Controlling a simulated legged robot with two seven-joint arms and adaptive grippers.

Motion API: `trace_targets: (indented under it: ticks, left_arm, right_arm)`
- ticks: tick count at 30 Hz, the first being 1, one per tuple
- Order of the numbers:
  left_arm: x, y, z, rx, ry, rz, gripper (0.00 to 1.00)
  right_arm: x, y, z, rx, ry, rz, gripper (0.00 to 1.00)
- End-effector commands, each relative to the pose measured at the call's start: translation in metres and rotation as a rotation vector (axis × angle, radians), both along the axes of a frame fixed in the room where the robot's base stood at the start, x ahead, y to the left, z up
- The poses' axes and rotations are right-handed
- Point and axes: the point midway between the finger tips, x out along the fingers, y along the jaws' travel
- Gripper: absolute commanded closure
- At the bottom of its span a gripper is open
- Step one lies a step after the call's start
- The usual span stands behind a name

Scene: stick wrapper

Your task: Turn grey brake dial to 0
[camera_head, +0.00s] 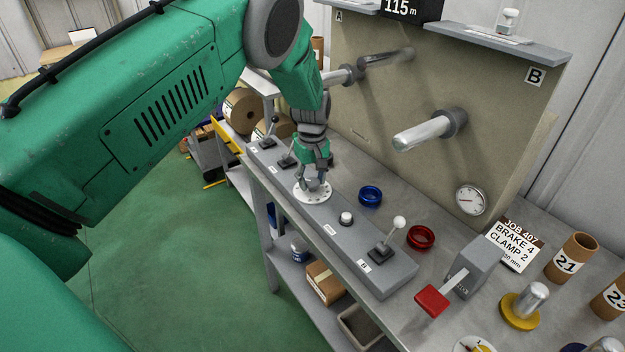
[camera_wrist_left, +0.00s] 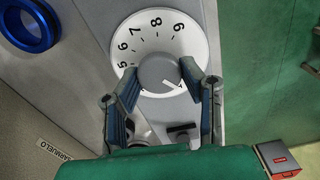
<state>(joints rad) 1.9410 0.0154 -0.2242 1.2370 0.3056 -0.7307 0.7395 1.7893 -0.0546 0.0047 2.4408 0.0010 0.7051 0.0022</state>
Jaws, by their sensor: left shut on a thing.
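The grey brake dial is a round grey knob (camera_wrist_left: 158,70) on a white numbered disc (camera_wrist_left: 124,38); the disc also shows in the head view (camera_head: 302,194) on the long grey console. Numerals 5 to 9 are visible in the wrist view. The knob's white mark points to the lower right there, towards the right finger; the numerals on that side are hidden. My left gripper (camera_head: 315,178) comes down from above the dial, and in the wrist view its fingers (camera_wrist_left: 160,82) are closed on opposite sides of the knob. My right gripper is not in view.
Levers stand along the console, with a white-tipped one (camera_head: 398,223) and a white button (camera_head: 346,217) nearer. A blue ring (camera_head: 370,195), a red ring (camera_head: 421,237) and a red-handled grey block (camera_head: 470,265) are on the bench.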

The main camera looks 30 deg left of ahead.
Motion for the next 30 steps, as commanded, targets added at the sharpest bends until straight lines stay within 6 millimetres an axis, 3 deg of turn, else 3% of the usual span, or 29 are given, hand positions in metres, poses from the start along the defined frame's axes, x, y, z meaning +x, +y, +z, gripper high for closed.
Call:
trace_targets:
  ticks: [9,24,25,26,30]
  left_arm:
    - [-0.0008,-0.0022,-0.0016,-0.003,0.004,0.1,0.94]
    - [-0.0009,-0.0039,-0.0023,-0.005,0.005,0.112,0.94]
    - [-0.0009,-0.0039,-0.0023,-0.005,0.005,0.112,0.54]
    - [-0.0007,-0.0038,-0.0023,-0.004,0.005,0.112,0.44]
    - [-0.0006,-0.0027,-0.0016,-0.003,0.004,0.112,0.44]
  right_arm:
    - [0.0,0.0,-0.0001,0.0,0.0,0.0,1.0]
    - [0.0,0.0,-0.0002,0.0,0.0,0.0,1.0]
    - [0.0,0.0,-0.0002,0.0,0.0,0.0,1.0]
    - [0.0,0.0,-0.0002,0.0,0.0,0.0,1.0]
    - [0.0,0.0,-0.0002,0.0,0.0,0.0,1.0]
